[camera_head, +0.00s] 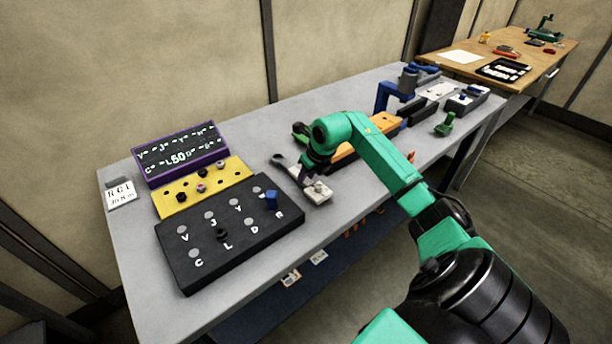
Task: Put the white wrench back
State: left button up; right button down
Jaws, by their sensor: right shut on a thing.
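My right arm comes in from the lower right, and its right gripper (305,178) points down at the front middle of the grey table. It is shut on a pale, slim piece that looks like the white wrench (293,171); the gripper and wrist hide much of it. A dark rounded end (278,159) shows just left of the gripper. A small whitish block (318,193) with a knob lies right under the gripper, near the table's front edge; I cannot tell if they touch. My left gripper is not in view.
On the left of the grey table (150,290) are a black lettered board (215,262), a yellow peg board (232,172) and a purple-framed sign (180,165). An orange part (345,155) lies behind my wrist. A blue clamp (385,95) and green piece (445,124) stand right.

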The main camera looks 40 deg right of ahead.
jog(key=shift+f+b, duration=0.45)
jog(key=shift+f, duration=0.05)
jog(key=shift+c, duration=2.4)
grip_release()
jog(key=shift+s, duration=0.1)
jog(key=shift+s+r, duration=0.15)
jog(key=shift+r, duration=0.25)
jog(key=b+v, duration=0.2)
jog(key=v, duration=1.1)
jog(key=shift+s+r+b, duration=0.15)
jog(key=shift+r+b, duration=0.15)
jog(key=shift+r, duration=0.05)
